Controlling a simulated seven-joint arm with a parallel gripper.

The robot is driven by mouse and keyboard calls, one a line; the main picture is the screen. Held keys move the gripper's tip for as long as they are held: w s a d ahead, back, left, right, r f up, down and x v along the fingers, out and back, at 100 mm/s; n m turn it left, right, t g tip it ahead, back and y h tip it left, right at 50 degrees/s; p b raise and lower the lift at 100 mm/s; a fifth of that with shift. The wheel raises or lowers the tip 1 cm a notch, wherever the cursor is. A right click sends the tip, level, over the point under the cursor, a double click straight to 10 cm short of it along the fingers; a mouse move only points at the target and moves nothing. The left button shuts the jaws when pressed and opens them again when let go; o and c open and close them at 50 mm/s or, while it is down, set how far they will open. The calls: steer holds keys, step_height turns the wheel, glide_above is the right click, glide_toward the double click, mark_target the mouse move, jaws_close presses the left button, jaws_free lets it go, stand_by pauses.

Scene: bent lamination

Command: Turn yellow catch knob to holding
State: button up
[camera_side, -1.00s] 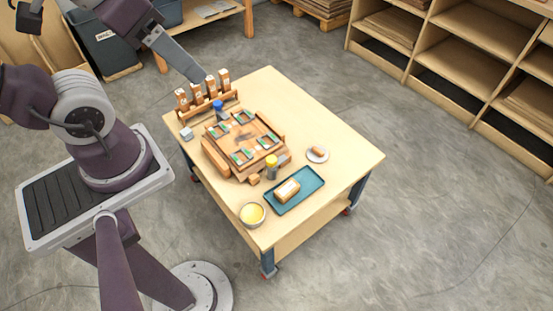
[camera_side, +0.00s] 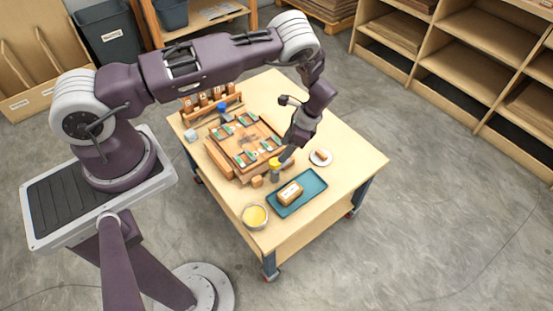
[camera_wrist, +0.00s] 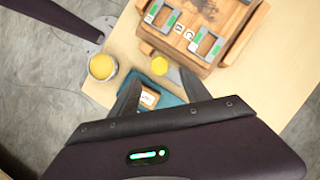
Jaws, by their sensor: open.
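The yellow catch knob (camera_side: 274,163) tops a grey post at the near right corner of the wooden press (camera_side: 225,158). In the wrist view the yellow knob (camera_wrist: 159,65) is a faceted cap beside the press (camera_wrist: 226,62), just beyond the fingers. My gripper (camera_side: 284,160) is over the table, its tip close beside the yellow knob from the right. In the wrist view my gripper (camera_wrist: 155,80) is open, with nothing between its fingers. Whether a finger touches the knob I cannot tell. A blue knob (camera_side: 223,107) stands at the press's far left corner.
A teal tray (camera_side: 309,203) with a wrapped block (camera_side: 290,193) lies in front of the knob. A bowl of yellow stuff (camera_side: 255,216) stands at the near edge. A rack of wooden clamps (camera_side: 212,108) stands behind.

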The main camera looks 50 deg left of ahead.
mark_target(275, 161)
steer(key=x, duration=0.7)
steer(key=shift+s+f, duration=0.1)
steer(key=shift+f, duration=0.1)
jaws_close()
